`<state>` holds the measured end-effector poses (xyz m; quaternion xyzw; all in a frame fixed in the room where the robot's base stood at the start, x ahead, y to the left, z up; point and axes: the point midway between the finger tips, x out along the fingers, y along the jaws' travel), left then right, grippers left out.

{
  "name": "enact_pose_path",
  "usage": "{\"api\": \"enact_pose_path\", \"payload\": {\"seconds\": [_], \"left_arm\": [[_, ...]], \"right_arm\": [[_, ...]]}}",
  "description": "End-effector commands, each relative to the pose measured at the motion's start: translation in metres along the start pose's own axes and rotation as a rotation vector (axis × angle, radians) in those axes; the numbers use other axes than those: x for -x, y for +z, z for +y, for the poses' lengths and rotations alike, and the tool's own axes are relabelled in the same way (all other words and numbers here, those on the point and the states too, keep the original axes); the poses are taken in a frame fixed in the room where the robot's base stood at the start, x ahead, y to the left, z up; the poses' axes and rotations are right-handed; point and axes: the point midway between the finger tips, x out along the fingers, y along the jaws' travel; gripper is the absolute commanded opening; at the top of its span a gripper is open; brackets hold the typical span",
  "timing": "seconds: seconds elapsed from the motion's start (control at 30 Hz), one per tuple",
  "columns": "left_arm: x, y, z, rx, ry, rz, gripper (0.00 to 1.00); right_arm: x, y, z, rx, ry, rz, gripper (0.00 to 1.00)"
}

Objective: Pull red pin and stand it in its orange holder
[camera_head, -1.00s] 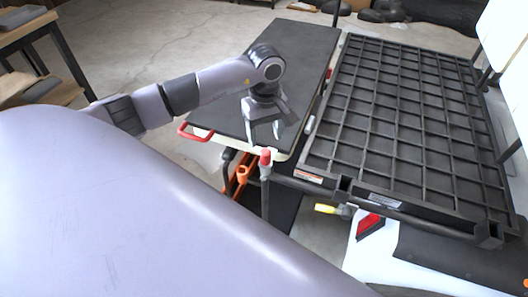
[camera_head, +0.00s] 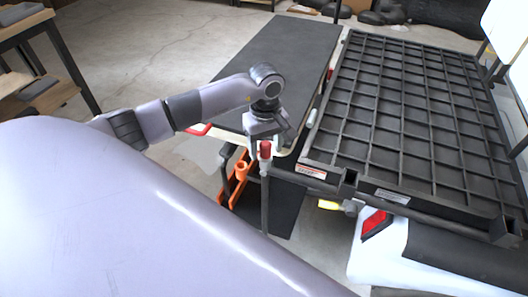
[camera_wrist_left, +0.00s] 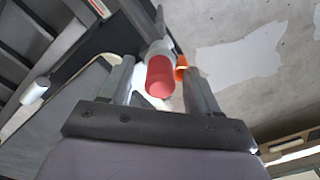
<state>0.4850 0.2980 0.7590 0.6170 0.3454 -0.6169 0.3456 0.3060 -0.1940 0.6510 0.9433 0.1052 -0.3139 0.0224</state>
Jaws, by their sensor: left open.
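The red pin (camera_head: 265,150) stands upright, with a red top, on a dark post at the near corner of the cart table. In the left wrist view the red pin (camera_wrist_left: 160,77) lies between the two fingers. My left gripper (camera_head: 266,142) is open and just above the pin, its fingers around the red top; whether they touch it I cannot tell. Part of the orange holder (camera_wrist_left: 181,68) shows behind the pin in the left wrist view. My right gripper is out of view.
The cart's dark table top (camera_head: 280,55) has a red handle (camera_head: 199,129) at its near left. Shelving (camera_head: 35,60) stands at the far left.

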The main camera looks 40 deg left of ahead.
Motion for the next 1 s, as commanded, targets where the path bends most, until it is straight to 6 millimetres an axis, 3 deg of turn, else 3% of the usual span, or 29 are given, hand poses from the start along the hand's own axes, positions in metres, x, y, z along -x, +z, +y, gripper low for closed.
{"api": "enact_pose_path", "payload": {"seconds": [0.03,0.2,0.23,1.0], "left_arm": [[0.000,0.000,0.000,0.000,0.000,0.000,0.61],[0.000,0.000,0.000,0.000,0.000,0.000,0.06],[0.000,0.000,0.000,0.000,0.000,0.000,0.00],[0.015,0.000,0.000,0.001,0.000,0.000,0.00]], "right_arm": [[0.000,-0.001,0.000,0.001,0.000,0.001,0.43],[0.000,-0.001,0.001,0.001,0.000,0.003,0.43],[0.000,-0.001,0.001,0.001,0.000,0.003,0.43],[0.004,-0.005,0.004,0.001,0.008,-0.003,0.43]]}}
